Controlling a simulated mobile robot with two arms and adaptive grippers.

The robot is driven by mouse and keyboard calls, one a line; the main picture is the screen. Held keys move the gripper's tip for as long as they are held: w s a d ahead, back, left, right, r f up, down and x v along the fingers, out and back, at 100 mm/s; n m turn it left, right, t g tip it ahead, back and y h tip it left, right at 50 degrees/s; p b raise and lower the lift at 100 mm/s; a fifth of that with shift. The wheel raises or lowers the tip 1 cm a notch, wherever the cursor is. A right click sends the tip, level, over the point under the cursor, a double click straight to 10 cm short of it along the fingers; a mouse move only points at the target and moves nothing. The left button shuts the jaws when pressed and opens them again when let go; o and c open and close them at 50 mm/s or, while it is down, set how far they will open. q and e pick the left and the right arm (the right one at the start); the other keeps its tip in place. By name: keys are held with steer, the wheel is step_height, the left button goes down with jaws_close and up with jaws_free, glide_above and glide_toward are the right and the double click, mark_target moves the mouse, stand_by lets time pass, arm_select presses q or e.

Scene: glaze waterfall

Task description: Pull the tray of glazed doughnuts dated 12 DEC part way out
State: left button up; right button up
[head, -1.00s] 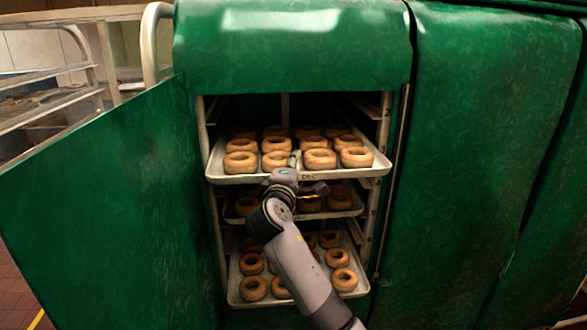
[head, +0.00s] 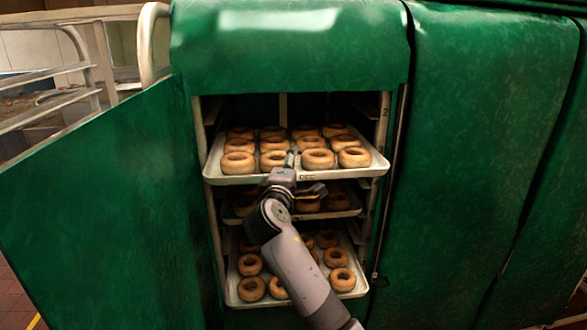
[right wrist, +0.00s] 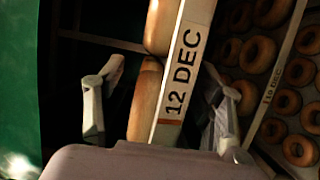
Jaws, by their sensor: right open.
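The tray of glazed doughnuts dated 12 DEC (head: 345,173) is the top tray in the open green-covered rack, and it carries several doughnuts (head: 318,159). In the head view my gripper partly hides its label; in the right wrist view the label on its front rim (right wrist: 181,85) reads 12 DEC. My right gripper (head: 284,166) is open at this rim, left of the label's visible end. In the right wrist view its two fingers (right wrist: 160,103) stand on either side of the rim, with a gap to each. My left gripper is not in view.
A middle tray (head: 340,213) and a lower tray (head: 352,291) of doughnuts sit beneath. Another tray label (right wrist: 271,90) seems to read 10 DEC. The green cover flap (head: 110,190) hangs open at left. A metal rail frame (head: 60,85) stands behind it.

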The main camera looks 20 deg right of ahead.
steer(key=v, duration=1.1)
steer(key=shift+s+a, duration=0.15)
steer(key=shift+s, duration=0.2)
